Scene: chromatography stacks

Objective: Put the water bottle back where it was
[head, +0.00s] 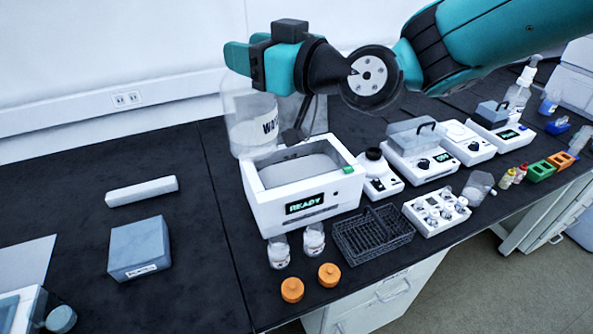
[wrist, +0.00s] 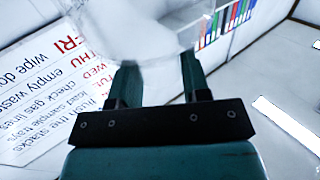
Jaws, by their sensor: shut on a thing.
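The water bottle (head: 245,118) is a large clear bottle with dark lettering, partly readable as "WA". It is upright at the back of the bench, behind the left end of the white bath with the READY display (head: 305,206). In the wrist view the bottle (wrist: 145,28) shows as a blurred clear shape between and beyond the two fingers. My gripper hides the bottle's top in the head view. I cannot tell whether its base touches the bench.
A grey box (head: 140,248) and a pale bar (head: 142,190) lie on the left bench, with bare black top around them. Two small jars, orange caps (head: 292,289), a dark rack (head: 373,235) and several white instruments (head: 422,150) crowd the right. A white wall stands close behind.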

